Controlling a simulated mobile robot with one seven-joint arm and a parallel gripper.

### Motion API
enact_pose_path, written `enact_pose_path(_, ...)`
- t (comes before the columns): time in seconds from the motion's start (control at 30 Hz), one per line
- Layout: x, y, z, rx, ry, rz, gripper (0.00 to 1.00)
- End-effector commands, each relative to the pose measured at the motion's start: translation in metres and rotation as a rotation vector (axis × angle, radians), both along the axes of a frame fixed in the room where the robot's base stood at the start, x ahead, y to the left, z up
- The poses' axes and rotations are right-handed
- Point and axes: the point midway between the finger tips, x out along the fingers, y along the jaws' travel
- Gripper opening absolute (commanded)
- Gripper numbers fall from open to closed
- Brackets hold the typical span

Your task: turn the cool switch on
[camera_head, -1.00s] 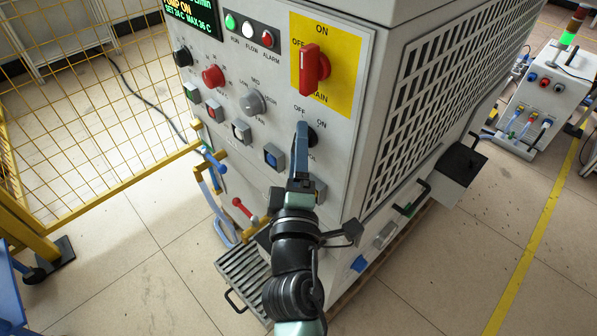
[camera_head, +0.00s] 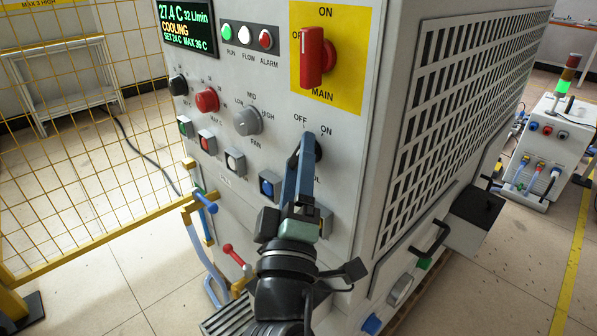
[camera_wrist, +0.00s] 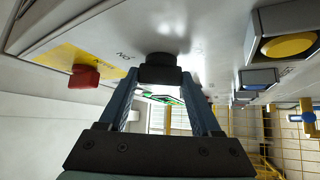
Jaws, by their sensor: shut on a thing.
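The cool switch is a black rotary knob (camera_head: 319,150) under OFF and ON marks on the grey front panel; its lower label is mostly hidden by my gripper. My gripper (camera_head: 308,143) reaches up to it with blue fingers, and its tips close on the knob. In the wrist view the black knob (camera_wrist: 160,68) sits between my two finger ends. Its pointer is hidden, so its exact angle is hard to read. The display (camera_head: 188,27) at the upper left reads COOLING in yellow.
The red main switch (camera_head: 313,57) on a yellow plate is just above. A grey fan knob (camera_head: 248,121), a red knob (camera_head: 207,100) and square buttons lie to the left. A vented side wall (camera_head: 450,110) is at right. A yellow mesh fence (camera_head: 90,150) stands at left.

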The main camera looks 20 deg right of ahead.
Motion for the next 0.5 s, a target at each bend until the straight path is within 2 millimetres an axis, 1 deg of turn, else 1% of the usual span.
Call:
enact_pose_path(0.33,0.0002,0.0001,-0.0003,0.002,-0.001,0.001,0.09)
enact_pose_path(0.37,0.0001,0.0001,-0.0003,0.002,-0.001,0.001,0.67)
enact_pose_path(0.5,0.0001,0.0,-0.0002,0.002,-0.001,0.001,0.92)
